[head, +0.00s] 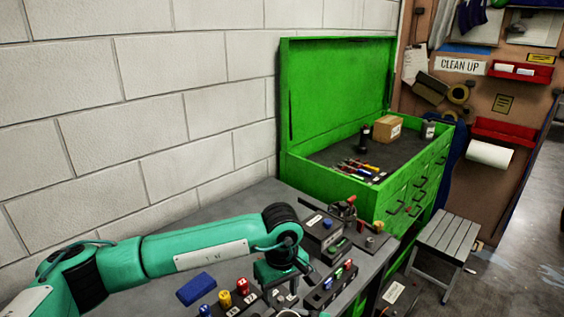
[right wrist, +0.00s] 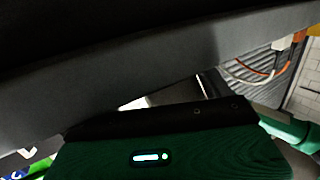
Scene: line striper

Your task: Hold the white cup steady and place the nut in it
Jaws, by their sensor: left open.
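My left arm reaches in from the left in the head view, and its open left gripper (head: 282,297) points down over the grey workbench. A small pale rounded shape (head: 293,313) shows just below the gripper at the bottom edge. I cannot tell whether it is the white cup, or whether the gripper touches it. I cannot make out the nut in either view. My right gripper is not in the head view. The right wrist view shows mostly dark and green surfaces close up, with no clear fingers.
A blue block (head: 196,289) lies left of the gripper. Racks with coloured pieces (head: 331,286) and a dark box (head: 322,230) crowd the bench on its right. An open green tool chest (head: 292,165) stands behind. A grey stool (head: 445,240) is on the floor at right.

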